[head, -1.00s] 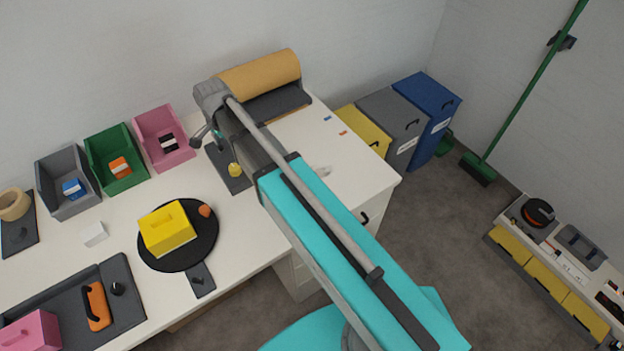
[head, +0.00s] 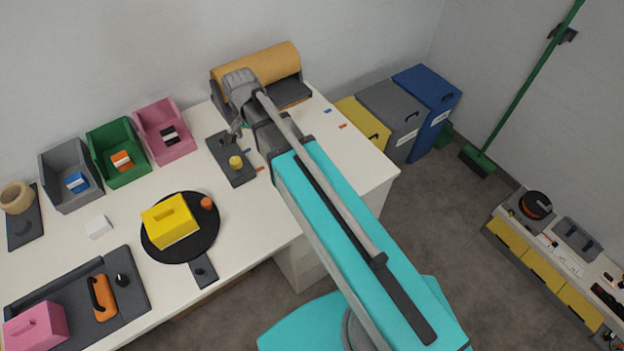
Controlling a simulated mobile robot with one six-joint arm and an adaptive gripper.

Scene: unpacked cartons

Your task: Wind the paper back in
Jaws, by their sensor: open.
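The roll of brown paper (head: 265,62) lies in a dark holder (head: 292,92) at the back of the white table. My arm crosses in front of it, so part of the holder and any loose paper end are hidden. My gripper (head: 236,128) is at the left end of the arm's wrist, in front of the roll's left end, above or beside a dark plate (head: 221,150). Its small fingers are open and I see nothing between them. A yellow knob (head: 235,162) stands on that plate, just below the gripper in the picture.
Grey, green and pink bins (head: 165,130) stand along the wall at left. A yellow box (head: 170,222) sits on a black turntable (head: 208,240). Blue and orange marks (head: 343,126) lie on the table right of the roll. The table's right part is fairly clear.

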